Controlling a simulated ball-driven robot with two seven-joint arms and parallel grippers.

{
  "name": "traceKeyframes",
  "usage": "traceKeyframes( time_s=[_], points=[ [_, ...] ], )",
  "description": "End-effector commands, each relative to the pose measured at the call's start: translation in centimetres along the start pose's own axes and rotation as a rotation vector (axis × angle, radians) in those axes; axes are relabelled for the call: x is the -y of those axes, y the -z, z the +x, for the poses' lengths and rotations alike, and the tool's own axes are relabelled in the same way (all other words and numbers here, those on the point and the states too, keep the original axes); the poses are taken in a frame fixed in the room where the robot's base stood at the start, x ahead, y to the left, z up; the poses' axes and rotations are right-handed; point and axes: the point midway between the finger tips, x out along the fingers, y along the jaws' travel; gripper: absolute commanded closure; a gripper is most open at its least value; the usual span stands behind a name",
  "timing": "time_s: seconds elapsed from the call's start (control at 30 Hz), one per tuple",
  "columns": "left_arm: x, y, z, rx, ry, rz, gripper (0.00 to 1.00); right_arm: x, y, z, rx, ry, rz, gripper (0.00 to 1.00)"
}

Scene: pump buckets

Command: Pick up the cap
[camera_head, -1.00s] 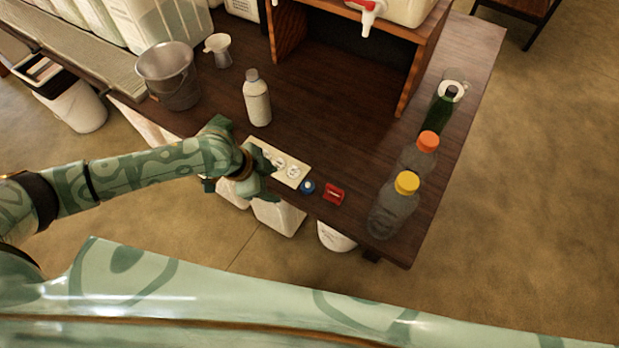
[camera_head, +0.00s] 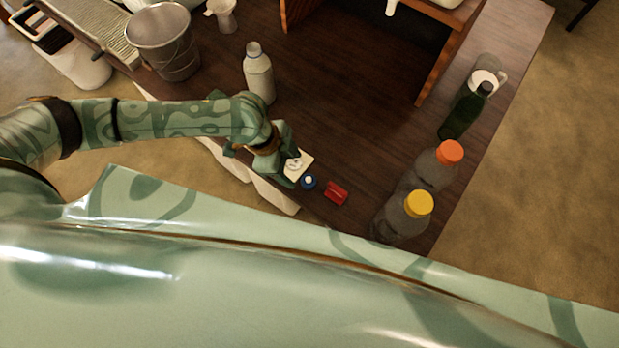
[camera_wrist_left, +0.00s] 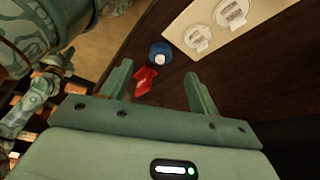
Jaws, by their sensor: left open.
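A small round blue cap (camera_head: 308,181) with a white centre lies on the dark table near its front edge. In the left wrist view the blue cap (camera_wrist_left: 160,54) shows just beyond the fingertips, between their lines. My left gripper (camera_head: 292,160) is open and empty, just left of the cap, over part of the cream board. In the left wrist view my gripper (camera_wrist_left: 156,74) has its two fingers spread, with a red piece (camera_wrist_left: 147,80) showing in the gap. My right gripper is not in view.
The cream board (camera_head: 304,160) carries white round labelled pieces and is partly covered by my gripper. The red piece (camera_head: 336,193) lies right of the cap. Bottles with yellow (camera_head: 418,203) and orange (camera_head: 450,152) tops stand at right. A white bottle (camera_head: 258,75) stands behind my gripper.

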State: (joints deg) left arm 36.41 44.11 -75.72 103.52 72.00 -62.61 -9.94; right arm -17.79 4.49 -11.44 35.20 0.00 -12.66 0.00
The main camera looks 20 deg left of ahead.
Motion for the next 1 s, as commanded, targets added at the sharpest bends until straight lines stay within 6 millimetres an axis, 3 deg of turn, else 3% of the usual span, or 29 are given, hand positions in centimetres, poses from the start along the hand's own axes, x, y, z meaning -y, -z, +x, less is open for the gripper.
traceKeyframes(
  time_s=[0.03,0.23,0.5,0.8,0.97,1.0],
  points=[
    [0.0,-0.1,1.1,-0.001,-0.002,-0.002,0.39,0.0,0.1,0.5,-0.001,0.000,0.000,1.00],
    [0.0,0.1,2.5,0.000,-0.001,0.000,0.39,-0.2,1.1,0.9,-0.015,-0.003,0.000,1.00],
    [0.2,0.7,6.8,0.000,-0.002,-0.001,0.39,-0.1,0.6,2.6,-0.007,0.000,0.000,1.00],
    [0.3,0.7,7.2,0.000,0.001,0.000,0.39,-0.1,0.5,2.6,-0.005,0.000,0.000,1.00],
    [0.3,0.7,7.2,0.000,0.001,0.000,0.84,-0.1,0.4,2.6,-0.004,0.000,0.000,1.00],
    [0.3,0.7,7.2,0.000,0.001,0.000,0.86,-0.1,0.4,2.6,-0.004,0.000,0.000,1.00]
  ],
)
